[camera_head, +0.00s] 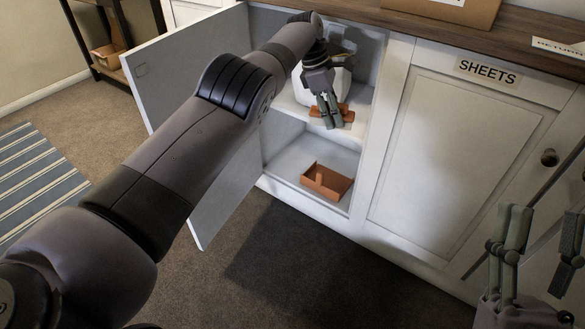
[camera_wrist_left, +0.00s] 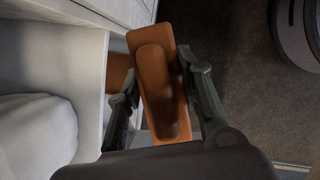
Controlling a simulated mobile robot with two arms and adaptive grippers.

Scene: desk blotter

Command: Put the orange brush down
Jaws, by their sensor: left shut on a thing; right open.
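The orange brush (camera_head: 346,113) is in my left gripper (camera_head: 328,114), at the front of the upper shelf (camera_head: 288,104) of the open cabinet. In the left wrist view the brush (camera_wrist_left: 158,85) lies lengthwise between the two fingers of the left gripper (camera_wrist_left: 160,80), which is shut on it. From the head view I cannot tell whether the brush touches the shelf. My right gripper (camera_head: 543,232) is open and empty at the lower right, in front of the closed cabinet front.
An orange open box (camera_head: 327,183) stands in the lower compartment. A white rounded thing (camera_wrist_left: 36,135) sits on the upper shelf beside the gripper. The open door (camera_head: 190,65) is on the left; the SHEETS door (camera_head: 450,160) is closed. The floor in front is clear.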

